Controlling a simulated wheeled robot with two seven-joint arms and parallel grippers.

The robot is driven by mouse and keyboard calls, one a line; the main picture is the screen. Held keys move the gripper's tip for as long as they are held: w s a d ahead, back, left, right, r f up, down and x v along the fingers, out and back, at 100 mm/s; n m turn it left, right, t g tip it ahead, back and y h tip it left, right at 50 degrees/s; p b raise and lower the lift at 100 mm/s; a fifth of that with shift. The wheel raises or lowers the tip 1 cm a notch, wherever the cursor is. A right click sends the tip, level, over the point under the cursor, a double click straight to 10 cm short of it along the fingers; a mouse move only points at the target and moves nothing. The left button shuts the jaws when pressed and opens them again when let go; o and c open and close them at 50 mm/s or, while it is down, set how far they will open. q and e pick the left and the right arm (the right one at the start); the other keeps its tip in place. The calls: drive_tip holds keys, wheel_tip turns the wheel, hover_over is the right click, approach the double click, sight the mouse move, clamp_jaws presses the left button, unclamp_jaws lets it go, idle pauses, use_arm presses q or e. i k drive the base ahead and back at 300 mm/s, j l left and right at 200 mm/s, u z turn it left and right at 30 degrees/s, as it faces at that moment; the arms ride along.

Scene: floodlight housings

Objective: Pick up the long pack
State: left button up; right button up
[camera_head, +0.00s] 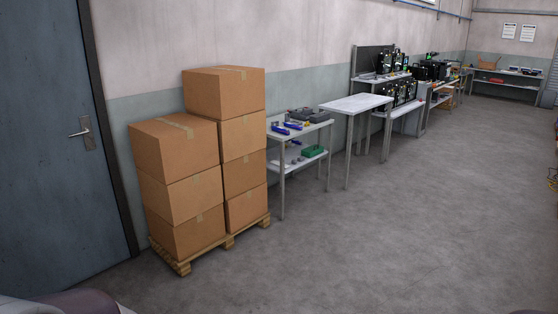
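I cannot make out a long pack in the head view. Small items lie on a shelved workbench (326,123) along the wall, among them a grey case (306,114), blue-handled tools (292,126) and, on the lower shelf, a green box (313,151). They are too small to identify further. Neither of my grippers is in view.
Cardboard boxes (176,143) are stacked on a wooden pallet (183,266) at the left. A blue door (50,150) is left of them. An empty-topped table (355,103) and cluttered benches (505,79) stand farther back.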

sight(287, 124)
drive_tip(key=i+j+u, duration=0.1)
drive_tip(key=i+u, duration=0.25)
drive_tip(key=i, duration=2.3)
drive_tip(key=i+z, duration=0.15)
drive_tip(key=i, duration=0.45)
drive_tip(key=i+j+z, duration=0.2)
drive_tip(key=i, duration=0.4)
drive_tip(key=i+j+z, duration=0.15)
drive_tip(key=i, duration=0.45)
drive_tip(key=l+u, duration=0.35)
drive_tip(key=l, duration=0.4)
